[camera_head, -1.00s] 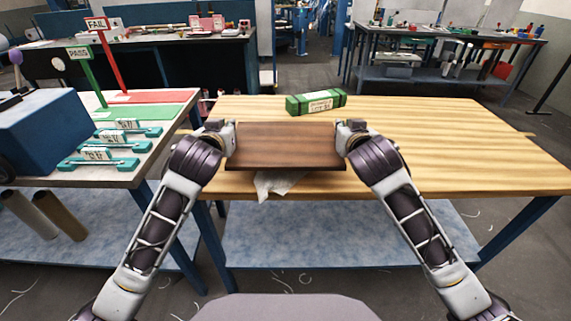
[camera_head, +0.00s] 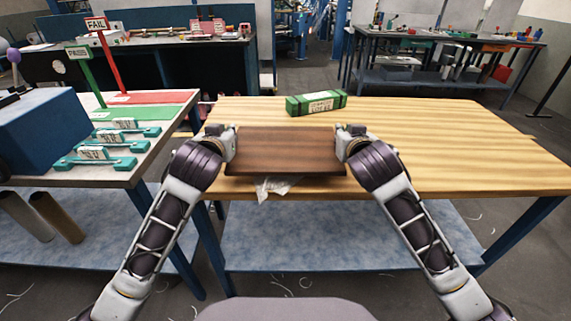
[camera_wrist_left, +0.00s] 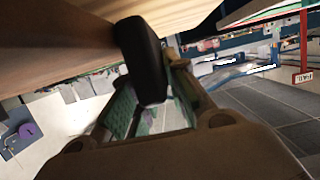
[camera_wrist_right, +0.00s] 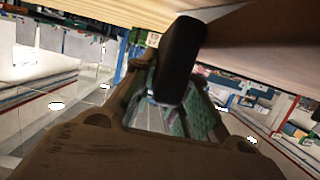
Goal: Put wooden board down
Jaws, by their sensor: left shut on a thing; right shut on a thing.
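The brown wooden board (camera_head: 285,150) is held level between my two grippers at the front edge of the light wooden table (camera_head: 450,150). My left gripper (camera_head: 229,142) is shut on its left side. My right gripper (camera_head: 343,142) is shut on its right side. The board also shows at the upper left of the left wrist view (camera_wrist_left: 60,40) and at the upper right of the right wrist view (camera_wrist_right: 270,45). I cannot tell whether its underside touches the table. A crumpled white sheet (camera_head: 275,187) shows below its front edge.
A green labelled box (camera_head: 316,103) lies on the table behind the board. To the left, a side table holds several teal pieces (camera_head: 95,163), a blue box (camera_head: 45,135) and PASS and FAIL signs (camera_head: 97,24). The table's right half is clear.

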